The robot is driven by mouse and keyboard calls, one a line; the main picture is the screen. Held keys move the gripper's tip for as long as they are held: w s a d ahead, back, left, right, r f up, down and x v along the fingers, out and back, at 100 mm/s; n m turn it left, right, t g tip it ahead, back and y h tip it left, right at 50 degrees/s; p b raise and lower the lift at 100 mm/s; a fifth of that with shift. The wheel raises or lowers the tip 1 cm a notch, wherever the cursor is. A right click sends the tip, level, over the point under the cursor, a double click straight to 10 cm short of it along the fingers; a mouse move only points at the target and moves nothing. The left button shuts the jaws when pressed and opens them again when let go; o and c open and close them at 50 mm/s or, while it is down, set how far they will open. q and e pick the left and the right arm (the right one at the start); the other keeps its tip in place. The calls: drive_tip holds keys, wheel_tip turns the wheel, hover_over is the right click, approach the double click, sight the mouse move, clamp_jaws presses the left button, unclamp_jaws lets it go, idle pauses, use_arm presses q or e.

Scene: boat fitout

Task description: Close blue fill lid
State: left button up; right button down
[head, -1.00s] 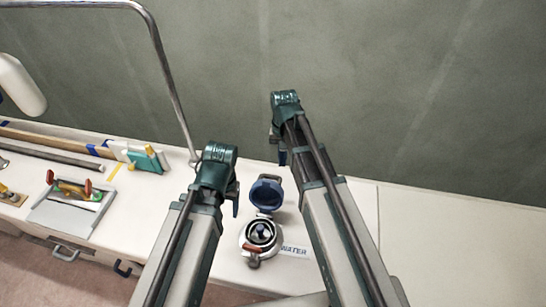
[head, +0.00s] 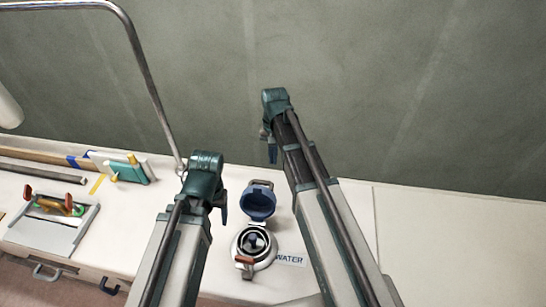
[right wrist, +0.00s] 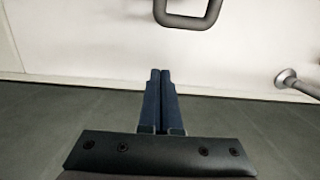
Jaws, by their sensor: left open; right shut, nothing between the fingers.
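The blue fill lid (head: 258,203) stands open at the back of the round fill fitting (head: 242,245) on the white bench top. The fitting's dark opening is uncovered, and a "WATER" label (head: 289,259) lies beside it. A grey loop (head: 262,184) shows behind the lid; a similar loop (right wrist: 187,20) shows at the top of the right wrist view. My left gripper (head: 222,208) is open, left of the lid and apart from it. My right gripper (head: 271,152) is shut and empty, above and beyond the lid; its closed fingers (right wrist: 160,75) point toward the loop without touching it.
A metal rail (head: 155,90) rises from the bench at the left, its foot near my left gripper; a flanged rail foot (right wrist: 287,78) shows in the right wrist view. Tools and a teal block (head: 128,170) lie further left. The bench at right is clear.

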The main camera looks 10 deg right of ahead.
use_arm(q)
wheel_tip(320, 180, down, 4)
drive_tip(key=b, duration=0.3)
drive_tip(key=shift+f, duration=0.15)
use_arm(e)
drive_tip(key=s+a+f, duration=0.1)
drive_tip(key=s+f, duration=0.3)
drive_tip(key=shift+a+f, duration=0.15)
drive_tip(key=shift+a, duration=0.2)
use_arm(q)
drive_tip(key=shift+s, duration=0.1)
use_arm(e)
drive_tip(key=shift+w, duration=0.15)
